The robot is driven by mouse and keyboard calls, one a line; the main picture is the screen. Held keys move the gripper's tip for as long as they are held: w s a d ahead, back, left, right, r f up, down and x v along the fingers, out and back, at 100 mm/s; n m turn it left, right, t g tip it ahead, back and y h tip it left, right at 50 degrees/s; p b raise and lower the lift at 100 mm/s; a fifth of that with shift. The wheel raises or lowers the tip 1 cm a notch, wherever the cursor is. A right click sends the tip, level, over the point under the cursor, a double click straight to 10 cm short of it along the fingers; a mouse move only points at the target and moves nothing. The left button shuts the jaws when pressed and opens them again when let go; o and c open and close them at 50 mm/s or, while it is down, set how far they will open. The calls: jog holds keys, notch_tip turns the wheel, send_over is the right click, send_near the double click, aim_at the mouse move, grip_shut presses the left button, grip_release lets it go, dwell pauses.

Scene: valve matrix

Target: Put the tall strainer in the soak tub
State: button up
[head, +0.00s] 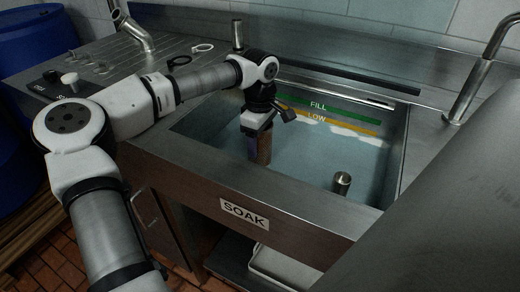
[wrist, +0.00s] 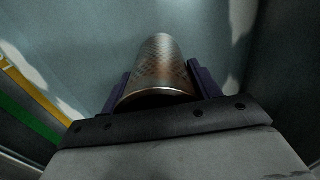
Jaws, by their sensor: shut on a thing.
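The tall strainer (wrist: 158,70) is a mesh metal cylinder with brownish stains. In the wrist view it sits between the two dark fingers of my gripper (wrist: 158,88), which is shut on it. In the head view my gripper (head: 258,148) points down inside the soak tub (head: 245,199), near its left side. The strainer (head: 265,148) shows there as a brown strip beside a finger. Its lower end is hard to make out, so I cannot tell whether it touches the tub floor. The tub bears a SOAK label and FILL and LOW bands on its back wall.
A short metal cylinder (head: 342,183) stands in the tub at the front right. A tap (head: 485,70) rises at the right rim. The tub's middle is free.

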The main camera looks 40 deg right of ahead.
aim_at(260, 151)
jog(key=shift+f, duration=1.85)
jog(key=shift+f, duration=0.15)
jog(key=o, duration=1.1)
notch_tip(260, 151, up, 12)
jog(key=shift+r, duration=0.15)
